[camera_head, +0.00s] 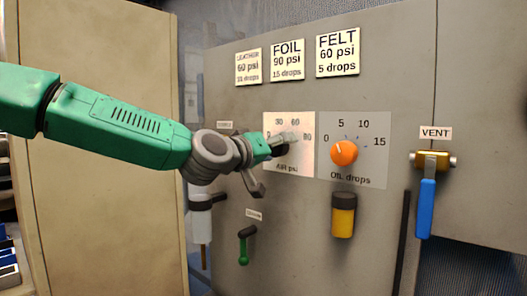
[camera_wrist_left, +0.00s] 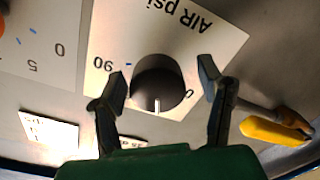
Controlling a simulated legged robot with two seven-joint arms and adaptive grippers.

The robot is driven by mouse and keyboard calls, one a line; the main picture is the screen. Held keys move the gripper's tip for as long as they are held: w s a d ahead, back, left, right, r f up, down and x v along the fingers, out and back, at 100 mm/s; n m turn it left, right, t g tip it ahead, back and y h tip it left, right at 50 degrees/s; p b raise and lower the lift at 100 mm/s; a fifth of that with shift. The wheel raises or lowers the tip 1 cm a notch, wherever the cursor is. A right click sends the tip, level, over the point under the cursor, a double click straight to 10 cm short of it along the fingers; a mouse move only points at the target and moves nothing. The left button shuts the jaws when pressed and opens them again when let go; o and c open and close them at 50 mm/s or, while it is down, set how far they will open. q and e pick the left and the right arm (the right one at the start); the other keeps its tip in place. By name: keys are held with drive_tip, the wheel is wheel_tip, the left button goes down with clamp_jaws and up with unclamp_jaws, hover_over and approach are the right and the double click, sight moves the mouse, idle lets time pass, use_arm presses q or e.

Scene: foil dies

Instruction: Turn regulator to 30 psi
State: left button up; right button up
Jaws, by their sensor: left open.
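The AIR psi panel (camera_head: 303,169) has a scale from 0 to 90, with 30 and 60 along its top in the head view. Its dark round regulator knob (camera_wrist_left: 158,84) shows well in the wrist view, which is upside down. The knob's white pointer line points away from the "AIR psi" text, between the 0 and 90 sides. The 30 and 60 marks cannot be made out there. My left gripper (camera_wrist_left: 163,74) is open, with one finger on each side of the knob; contact is unclear. In the head view, this gripper (camera_head: 272,166) hides most of the knob. My right gripper is out of view.
The orange oil drops knob (camera_head: 344,152) is just right of the air panel. A yellow bowl (camera_head: 343,220) hangs below it. A blue-handled vent valve (camera_head: 427,205) is farther right, and a green lever (camera_head: 244,249) is below. Setting signs (camera_head: 288,60) are above.

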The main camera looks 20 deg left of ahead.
use_arm(q)
drive_tip(key=v, duration=1.1)
drive_tip(key=shift+w, duration=0.1)
drive_tip(key=shift+f, duration=0.15)
drive_tip(key=s+d+f+m+g+y+b, duration=0.1)
drive_tip(key=s+f+g, duration=0.2)
drive_tip(key=f, duration=1.1)
drive_tip(key=s+f+g+y+b, duration=0.1)
drive_tip(key=s+f+g, duration=0.2)
drive_tip(key=f, duration=1.1)
drive_tip(key=s+d+f+m+g+y+b, duration=0.1)
drive_tip(key=s+f+g, duration=0.15)
drive_tip(key=f, duration=1.05)
drive_tip(key=s+a+f+m+g+y+b, duration=0.1)
drive_tip(key=s+a+f+g, duration=0.2)
drive_tip(key=s+f, duration=0.9)
drive_tip(key=s+a+f+m+g+y+b, duration=0.1)
drive_tip(key=s+a+f+g+b, duration=0.1)
drive_tip(key=s+f, duration=0.9)
drive_tip(key=s+a+g, duration=0.1)
drive_tip(key=s+g, duration=0.1)
drive_tip(key=s, duration=0.3)
drive_tip(key=shift+s+a+f+g+y, duration=0.2)
drive_tip(key=shift+a+f+g+y, duration=0.15)
drive_tip(key=shift+y, duration=0.05)
